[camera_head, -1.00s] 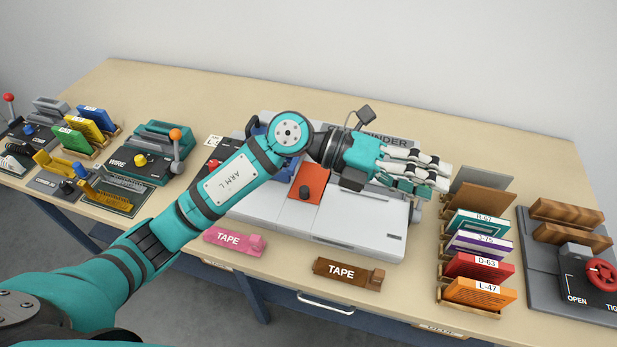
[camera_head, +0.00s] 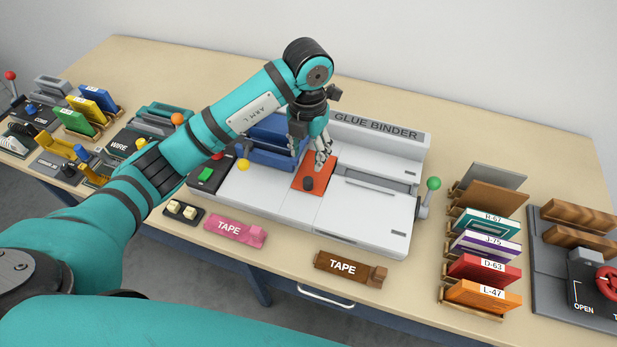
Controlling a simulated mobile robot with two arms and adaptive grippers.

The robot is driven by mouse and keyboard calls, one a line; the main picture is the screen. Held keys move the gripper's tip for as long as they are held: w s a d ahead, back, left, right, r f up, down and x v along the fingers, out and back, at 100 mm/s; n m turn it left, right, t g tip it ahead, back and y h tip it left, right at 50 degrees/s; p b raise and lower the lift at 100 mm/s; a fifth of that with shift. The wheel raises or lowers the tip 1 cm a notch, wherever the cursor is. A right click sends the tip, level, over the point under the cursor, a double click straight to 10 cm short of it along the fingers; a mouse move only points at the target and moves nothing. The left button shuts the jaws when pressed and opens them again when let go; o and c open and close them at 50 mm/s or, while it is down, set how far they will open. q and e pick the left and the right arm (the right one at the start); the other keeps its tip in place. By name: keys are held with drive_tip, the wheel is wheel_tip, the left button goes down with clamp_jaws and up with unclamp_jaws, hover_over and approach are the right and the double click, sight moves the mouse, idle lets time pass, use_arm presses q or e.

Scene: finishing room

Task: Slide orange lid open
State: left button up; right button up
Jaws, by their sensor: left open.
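The orange lid (camera_head: 322,173) lies on top of the white glue binder (camera_head: 270,208), near its middle. A dark knob (camera_head: 308,184) stands on the front part of the lid. My left gripper (camera_head: 320,168) points down over the lid, just behind the knob, with its fingers open. I cannot tell whether the fingertips touch the lid. The gripper hides part of the lid's back left side. My right gripper is not in view.
A blue clamp block (camera_head: 268,150) stands on the binder left of the lid. A green-knobbed lever (camera_head: 433,184) is at its right end. Pink tape (camera_head: 236,233) and brown tape (camera_head: 349,269) lie in front. Book racks (camera_head: 482,268) stand to the right.

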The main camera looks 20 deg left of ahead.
sight(308, 179)
use_arm(q)
wheel_tip(308, 179, down, 10)
drive_tip(key=shift+f+p, duration=0.15)
drive_tip(key=shift+p, duration=0.85)
clamp_jaws()
